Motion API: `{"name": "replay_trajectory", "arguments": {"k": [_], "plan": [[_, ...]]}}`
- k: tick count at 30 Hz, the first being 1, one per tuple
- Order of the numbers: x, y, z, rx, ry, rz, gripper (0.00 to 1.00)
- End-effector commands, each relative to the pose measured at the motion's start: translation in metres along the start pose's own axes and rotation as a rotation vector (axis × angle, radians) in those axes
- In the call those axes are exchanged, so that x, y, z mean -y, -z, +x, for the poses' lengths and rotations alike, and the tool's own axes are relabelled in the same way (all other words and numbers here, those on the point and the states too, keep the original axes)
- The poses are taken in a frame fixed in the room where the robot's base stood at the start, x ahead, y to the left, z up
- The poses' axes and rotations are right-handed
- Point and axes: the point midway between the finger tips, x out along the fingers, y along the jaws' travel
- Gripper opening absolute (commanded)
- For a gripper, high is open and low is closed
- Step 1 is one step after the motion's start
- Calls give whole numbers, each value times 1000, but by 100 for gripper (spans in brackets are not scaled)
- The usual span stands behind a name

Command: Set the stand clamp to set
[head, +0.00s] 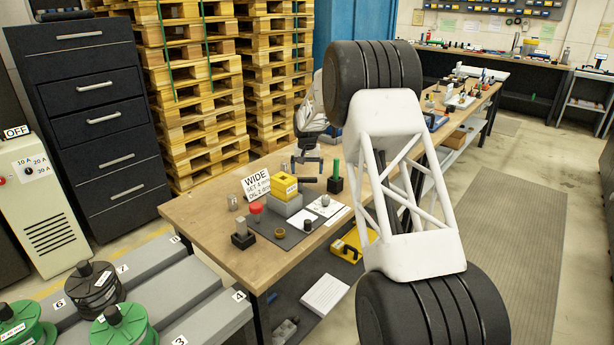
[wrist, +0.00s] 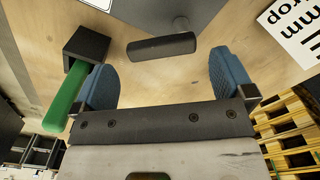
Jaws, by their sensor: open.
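A grey stand (head: 284,207) with a yellow block (head: 284,190) on top sits on the workbench. A black bar handle (head: 308,179) sticks out at its right; it looks like the stand clamp's lever, but I cannot read its setting. In the wrist view the black bar (wrist: 161,47) lies nearly level, with a grey round post behind its right end. My gripper (head: 307,161) is above and just behind the bar. Its blue fingers (wrist: 160,75) are open and apart, with the bar ahead of the gap between them, not held.
A green-handled tool in a black block (head: 335,178) stands close by; in the wrist view its green handle (wrist: 68,100) is beside the left finger. A white sign (head: 256,187) stands behind the stand.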

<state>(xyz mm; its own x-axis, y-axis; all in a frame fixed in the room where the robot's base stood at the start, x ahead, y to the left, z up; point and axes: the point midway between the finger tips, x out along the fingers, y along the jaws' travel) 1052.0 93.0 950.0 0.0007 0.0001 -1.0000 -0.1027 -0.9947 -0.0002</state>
Motion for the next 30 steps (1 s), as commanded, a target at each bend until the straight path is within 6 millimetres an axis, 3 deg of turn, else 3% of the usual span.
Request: {"name": "replay_trajectory", "arguments": {"k": [9, 25, 30], "plan": [[0, 0, -32, 1, 0, 0, 100], [0, -2, -38, 1, 0, 0, 100], [-4, -10, -49, -4, 1, -1, 100]]}}
